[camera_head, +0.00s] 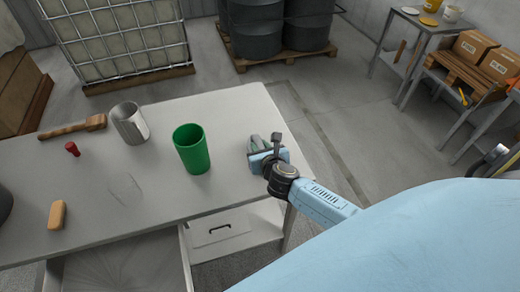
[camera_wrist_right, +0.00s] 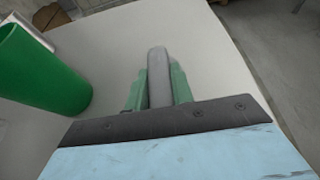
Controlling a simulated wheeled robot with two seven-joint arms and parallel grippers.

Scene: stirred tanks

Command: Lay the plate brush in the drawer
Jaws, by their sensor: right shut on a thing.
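My right gripper (camera_head: 255,144) is above the right end of the table, to the right of the green cup. In the right wrist view its two green fingers (camera_wrist_right: 158,88) are shut on a grey, round-ended thing (camera_wrist_right: 159,75); I cannot tell what it is. A brown wooden-handled tool (camera_head: 72,128), which may be the plate brush, lies at the table's far left, its block head towards the metal cup. An open drawer (camera_head: 120,270) sticks out below the table's front edge; the part of it in view looks empty. My left gripper is out of view.
On the grey table (camera_head: 130,205) stand a green cup (camera_head: 192,150) and a metal cup (camera_head: 130,124). A small red thing (camera_head: 72,149) and an orange-tan block (camera_head: 57,214) lie at left. The table's middle front is clear. A handled panel (camera_head: 220,228) shows below, right of the drawer.

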